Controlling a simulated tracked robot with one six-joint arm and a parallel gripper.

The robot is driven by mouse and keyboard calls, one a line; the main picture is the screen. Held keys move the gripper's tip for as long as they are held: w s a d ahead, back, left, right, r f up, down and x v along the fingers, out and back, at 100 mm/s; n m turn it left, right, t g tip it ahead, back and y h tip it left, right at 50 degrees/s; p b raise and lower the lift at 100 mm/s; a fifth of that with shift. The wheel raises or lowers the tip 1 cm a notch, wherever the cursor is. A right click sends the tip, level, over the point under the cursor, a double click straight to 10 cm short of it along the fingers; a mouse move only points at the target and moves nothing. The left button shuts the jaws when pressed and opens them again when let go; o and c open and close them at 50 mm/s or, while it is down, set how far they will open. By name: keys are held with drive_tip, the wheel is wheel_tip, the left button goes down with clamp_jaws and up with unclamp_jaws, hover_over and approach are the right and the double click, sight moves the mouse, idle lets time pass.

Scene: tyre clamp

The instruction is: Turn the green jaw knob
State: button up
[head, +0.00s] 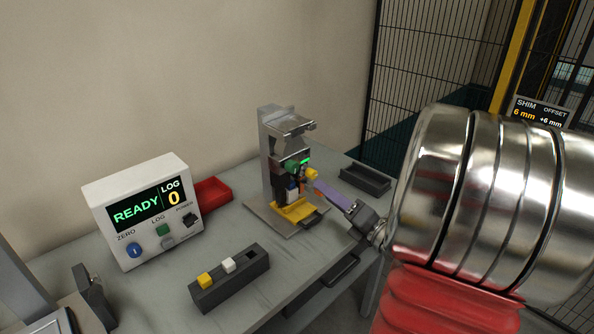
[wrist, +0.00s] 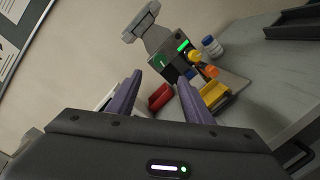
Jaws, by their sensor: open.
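The clamp fixture (head: 268,150) is a grey upright stand on the bench. The green knob (head: 291,167) sits on its front, beside a yellow knob (head: 312,174) and a small lit green bar. In the wrist view a dark green patch (wrist: 160,62) on the fixture may be the same knob; the yellow knob (wrist: 194,57) and an orange one (wrist: 210,71) are clearer. My gripper (head: 317,186) has purple fingers and reaches in from the right, close in front of the fixture. It is open and empty in the wrist view (wrist: 158,82), with the fixture beyond the fingertips.
A white meter (head: 145,210) reading READY and LOG 0 stands at left, with a red bin (head: 211,193) behind it. A dark block (head: 232,278) holds yellow and white pieces in front. A black tray (head: 367,180) lies right of the fixture. A yellow tray (head: 294,211) is at its base.

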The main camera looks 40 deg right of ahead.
sight(295, 169)
drive_tip(key=w, duration=1.3)
drive_tip(key=shift+w, duration=0.35)
drive_tip(key=shift+c, duration=0.7)
drive_tip(key=c, duration=0.9)
